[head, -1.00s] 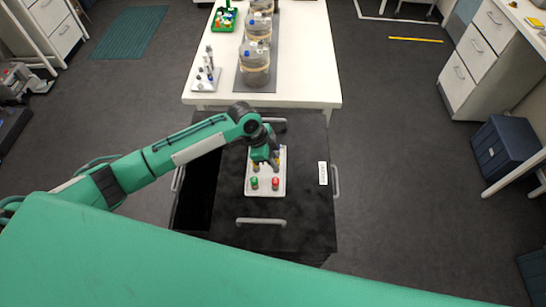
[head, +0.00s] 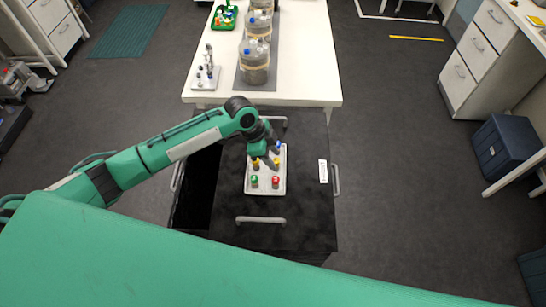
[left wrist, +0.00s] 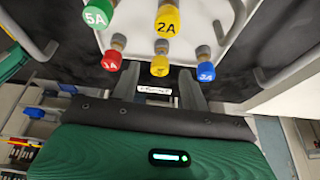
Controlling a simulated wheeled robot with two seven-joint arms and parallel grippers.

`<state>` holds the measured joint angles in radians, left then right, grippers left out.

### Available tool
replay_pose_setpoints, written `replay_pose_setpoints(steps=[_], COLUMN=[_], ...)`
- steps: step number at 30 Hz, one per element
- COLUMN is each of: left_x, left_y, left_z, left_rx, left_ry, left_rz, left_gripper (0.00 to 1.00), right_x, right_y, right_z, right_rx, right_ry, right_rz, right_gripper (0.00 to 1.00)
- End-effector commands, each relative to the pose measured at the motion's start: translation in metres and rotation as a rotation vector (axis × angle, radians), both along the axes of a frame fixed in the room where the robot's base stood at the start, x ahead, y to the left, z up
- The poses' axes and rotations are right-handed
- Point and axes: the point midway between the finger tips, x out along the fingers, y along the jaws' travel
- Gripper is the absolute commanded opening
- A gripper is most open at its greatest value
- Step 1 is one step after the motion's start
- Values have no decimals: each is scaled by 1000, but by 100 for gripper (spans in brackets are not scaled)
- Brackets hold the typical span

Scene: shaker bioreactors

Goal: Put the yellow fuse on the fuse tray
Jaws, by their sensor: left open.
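A white tray (head: 265,192) lies on the black cart and holds upright fuses with coloured caps. Two have yellow caps: one (head: 256,164) at the tray's left, one (head: 276,162) at its right. My left gripper (head: 270,152) is open over the tray's far half and hides part of it. In the left wrist view, a yellow fuse (left wrist: 160,64) shows just beyond and between the spread fingertips (left wrist: 159,84), with no grip visible. Another yellow fuse, marked 2A (left wrist: 167,22), stands beyond it. My right gripper is not seen.
Green (head: 254,181), red (head: 276,182) and blue (head: 277,147) fuses stand on the same tray. Cart handles (head: 261,220) stick up nearby. A second white tray (head: 196,87) with upright items and large bottles (head: 254,66) stand on the white table behind.

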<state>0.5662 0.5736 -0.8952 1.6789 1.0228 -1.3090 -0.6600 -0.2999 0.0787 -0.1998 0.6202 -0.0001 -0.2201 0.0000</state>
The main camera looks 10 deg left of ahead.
Motion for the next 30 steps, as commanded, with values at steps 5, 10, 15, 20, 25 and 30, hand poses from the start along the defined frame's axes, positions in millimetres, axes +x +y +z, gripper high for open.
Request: replay_pose_setpoints(steps=[5,10,15,20,25,30], left_x=[-1,-3,-5,-7,-7,-7], left_y=[16,31,41,45,46,46], left_z=[34,70,97,109,111,111], left_rx=[2,2,1,0,0,0], left_ry=[-6,-6,-4,-1,-1,-1], left_rz=[0,0,1,0,0,0], left_gripper=[45,45,45,45,45,45], right_x=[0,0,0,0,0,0], right_y=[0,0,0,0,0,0], right_z=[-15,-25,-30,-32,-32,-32], right_rx=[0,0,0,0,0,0], right_ry=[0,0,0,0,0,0], right_rz=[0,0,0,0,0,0], right_gripper=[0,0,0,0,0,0])
